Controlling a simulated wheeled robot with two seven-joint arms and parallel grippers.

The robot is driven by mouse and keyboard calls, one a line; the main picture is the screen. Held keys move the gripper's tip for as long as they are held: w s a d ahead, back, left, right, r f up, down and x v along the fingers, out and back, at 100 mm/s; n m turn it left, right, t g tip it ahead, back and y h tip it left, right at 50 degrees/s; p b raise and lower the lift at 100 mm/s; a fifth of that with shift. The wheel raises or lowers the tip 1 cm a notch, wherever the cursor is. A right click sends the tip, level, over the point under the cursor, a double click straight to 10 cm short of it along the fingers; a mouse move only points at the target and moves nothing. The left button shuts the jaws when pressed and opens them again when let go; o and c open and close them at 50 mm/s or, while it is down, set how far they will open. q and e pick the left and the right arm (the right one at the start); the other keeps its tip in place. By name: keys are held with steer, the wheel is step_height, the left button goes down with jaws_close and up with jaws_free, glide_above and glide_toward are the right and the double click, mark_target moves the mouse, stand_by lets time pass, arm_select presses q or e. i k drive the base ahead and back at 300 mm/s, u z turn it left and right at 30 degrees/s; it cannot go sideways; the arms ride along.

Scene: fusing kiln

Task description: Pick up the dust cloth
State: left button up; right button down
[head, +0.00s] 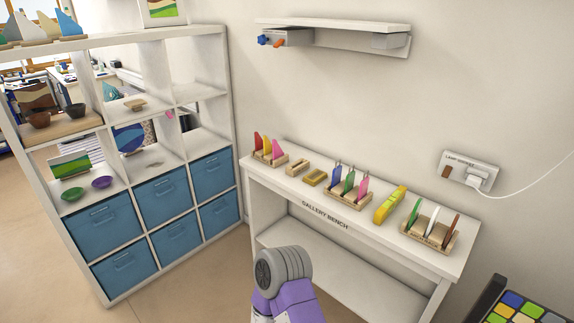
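I cannot single out the dust cloth for sure. A yellow, soft-edged item (390,204) lies on the gallery bench (345,222), between the rack of blue, green and pink pieces and the rack of green, white and brown pieces; I cannot tell whether it is cloth. A small pale flat item (153,163) lies in a cubby of the white shelf unit, too small to make out. A purple and grey link of my own arm rises at the bottom middle, in front of the bench. Neither gripper shows.
The white shelf unit (224,92) with blue bins (163,197) stands left of the bench. Wooden racks (347,197) of coloured pieces line the bench top. A wall shelf (335,25) hangs above. A white cord runs from the lamp socket (470,172). A colour-square tray (518,308) is bottom right.

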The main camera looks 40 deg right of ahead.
mark_target(317, 176)
steer(key=z, duration=0.65)
steer(key=i, duration=1.4)
steer(key=z, duration=1.2)
